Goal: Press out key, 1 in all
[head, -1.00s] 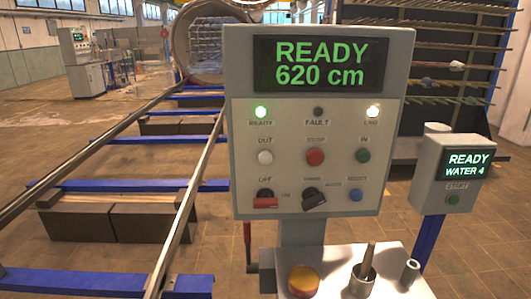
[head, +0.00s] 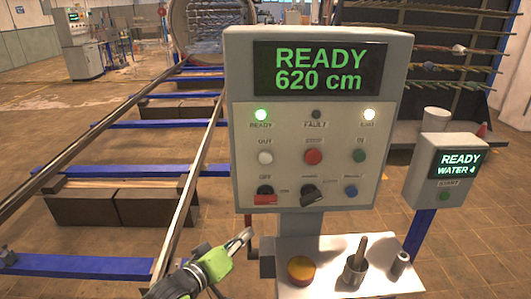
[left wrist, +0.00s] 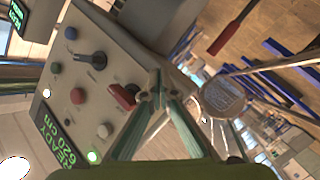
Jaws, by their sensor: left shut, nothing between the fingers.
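The control panel (head: 300,225) is a grey box with a green display reading READY 620 cm. The OUT key (head: 265,157) is a round white button at the left of its upper button row. It also shows in the left wrist view (left wrist: 104,130), where the panel appears turned. My left gripper (head: 247,236) is shut and empty, below the panel's lower left corner and apart from the OUT key. In the left wrist view the closed fingertips (left wrist: 156,97) appear close to the red OFF switch (left wrist: 122,97); contact cannot be told. My right gripper is out of view.
A red STOP button (head: 313,157), green IN button (head: 360,156) and blue button (head: 351,191) share the panel. A shelf (head: 400,280) with a yellow-red knob (head: 301,270) juts out below. Rails (head: 190,190) run at left; a smaller WATER box (head: 436,170) stands right.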

